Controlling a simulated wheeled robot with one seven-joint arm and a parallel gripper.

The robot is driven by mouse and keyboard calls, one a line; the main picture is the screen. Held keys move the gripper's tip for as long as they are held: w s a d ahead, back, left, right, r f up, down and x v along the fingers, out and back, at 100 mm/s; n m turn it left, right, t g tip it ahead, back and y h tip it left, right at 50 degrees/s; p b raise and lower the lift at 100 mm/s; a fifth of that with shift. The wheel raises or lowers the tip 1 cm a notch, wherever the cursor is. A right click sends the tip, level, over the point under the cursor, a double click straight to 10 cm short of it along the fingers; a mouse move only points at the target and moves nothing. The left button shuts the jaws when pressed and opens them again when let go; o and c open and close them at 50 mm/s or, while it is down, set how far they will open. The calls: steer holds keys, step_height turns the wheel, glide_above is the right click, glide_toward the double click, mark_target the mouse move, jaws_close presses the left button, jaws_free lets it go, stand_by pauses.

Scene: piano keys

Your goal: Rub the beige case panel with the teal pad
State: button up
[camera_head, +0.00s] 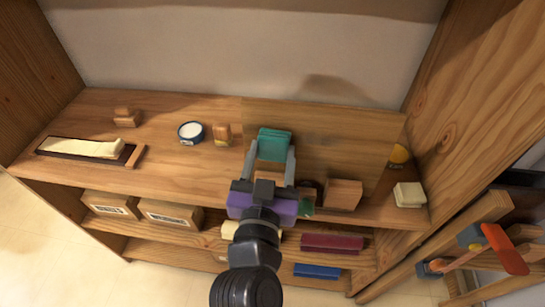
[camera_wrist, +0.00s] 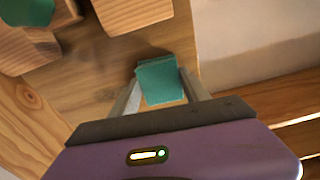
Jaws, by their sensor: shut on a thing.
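The teal pad (camera_head: 273,144) is between the fingers of my gripper (camera_head: 270,157), above the middle of the wooden shelf. The wrist view shows the pad (camera_wrist: 160,82) held between both fingertips of my gripper (camera_wrist: 159,90). A long cream piece (camera_head: 80,147) lies on a dark base at the far left of the shelf. It best matches the beige case panel, though I cannot be sure. It is well left of my gripper and apart from the pad.
A round blue-and-white tin (camera_head: 190,132) and small wooden blocks (camera_head: 222,134) stand left of my gripper. A larger wooden block (camera_head: 343,194) and a cream block (camera_head: 409,194) stand to the right. A side wall (camera_head: 470,110) bounds the right.

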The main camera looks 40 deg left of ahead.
mark_target(327, 144)
steer(key=shift+w+d+p, duration=0.25)
steer(key=shift+w+d, duration=0.3)
steer(key=shift+d, duration=0.2)
steer(key=shift+w+d+p, duration=0.25)
steer(key=shift+w+d, duration=0.3)
steer(key=shift+d, duration=0.2)
steer(key=shift+w+d+p, duration=0.4)
steer(key=shift+d+p, duration=0.05)
steer(key=shift+d, duration=0.3)
steer(key=shift+w+d+p, duration=0.4)
steer(key=shift+d, duration=0.35)
steer(key=shift+w+d+r+p, duration=0.1)
steer(key=shift+w+d+p, duration=0.4)
steer(key=shift+d+p, duration=0.2)
steer(key=shift+w+d+p, duration=0.5)
steer(key=shift+d+p, duration=0.05)
steer(key=shift+d, duration=0.1)
steer(key=shift+w+d+r+p, duration=0.1)
steer(key=shift+w+d+p, duration=0.2)
steer(key=shift+d+p, duration=0.25)
steer(key=shift+w+d+p, duration=0.4)
steer(key=shift+d+p, duration=0.25)
steer(key=shift+p, duration=0.45)
steer(key=shift+w+d+p, duration=0.1)
steer(key=shift+d+p, duration=0.2)
steer(key=shift+f, duration=0.2)
steer(key=p+v, duration=0.1)
steer(key=v, duration=0.5)
